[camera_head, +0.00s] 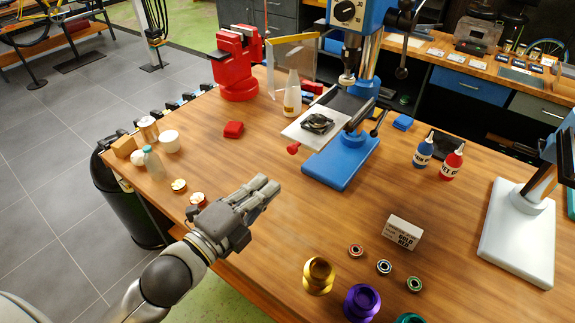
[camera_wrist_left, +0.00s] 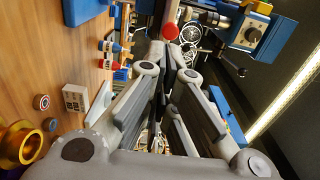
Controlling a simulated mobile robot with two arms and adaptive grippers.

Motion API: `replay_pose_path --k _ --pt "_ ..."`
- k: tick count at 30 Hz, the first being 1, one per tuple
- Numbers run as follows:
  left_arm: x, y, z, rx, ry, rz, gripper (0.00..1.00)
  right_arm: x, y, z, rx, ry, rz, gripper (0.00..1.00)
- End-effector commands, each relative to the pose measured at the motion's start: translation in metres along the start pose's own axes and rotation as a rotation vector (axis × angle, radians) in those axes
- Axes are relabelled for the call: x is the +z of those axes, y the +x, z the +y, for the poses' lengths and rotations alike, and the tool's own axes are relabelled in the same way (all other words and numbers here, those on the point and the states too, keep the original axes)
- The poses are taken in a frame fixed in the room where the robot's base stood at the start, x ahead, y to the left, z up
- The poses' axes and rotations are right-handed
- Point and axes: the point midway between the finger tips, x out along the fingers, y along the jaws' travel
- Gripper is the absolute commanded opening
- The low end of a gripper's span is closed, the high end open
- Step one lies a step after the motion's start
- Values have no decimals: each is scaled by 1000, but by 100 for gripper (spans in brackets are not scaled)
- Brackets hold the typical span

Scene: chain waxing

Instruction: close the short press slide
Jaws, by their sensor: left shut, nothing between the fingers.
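The short press is the blue drill press (camera_head: 343,160) at the back middle of the bench. Its pale slide plate (camera_head: 296,133) sticks out to the left of the blue base, with a dark round part (camera_head: 318,123) on it. A red knob (camera_head: 293,149) sits at the plate's near-left edge. A red knob (camera_wrist_left: 171,32) also shows beyond the fingertips in the left wrist view. My left gripper (camera_head: 268,187) is shut and empty above the bench, nearer than the slide and apart from it. My right gripper is not in view.
A red vise (camera_head: 237,62) and a clear guard panel (camera_head: 291,60) stand behind the slide. Bottles (camera_head: 451,163) and a white-based stand (camera_head: 515,235) are on the right. Gold (camera_head: 319,276) and purple (camera_head: 361,302) cups stand in front.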

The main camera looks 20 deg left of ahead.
Motion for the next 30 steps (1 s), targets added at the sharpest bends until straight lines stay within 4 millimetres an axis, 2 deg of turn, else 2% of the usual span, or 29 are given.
replay_pose_path --k 1,9,15,21,30 --pt "0 8 -6 -3 -3 -1 0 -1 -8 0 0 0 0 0" --pt "0 51 -6 -1 -4 -1 0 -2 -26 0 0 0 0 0" --pt "0 72 -4 0 -3 0 0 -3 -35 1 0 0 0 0" --pt "-1 80 -2 1 -2 1 0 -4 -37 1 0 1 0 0" --pt "-1 80 -1 1 -2 1 0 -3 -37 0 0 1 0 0"
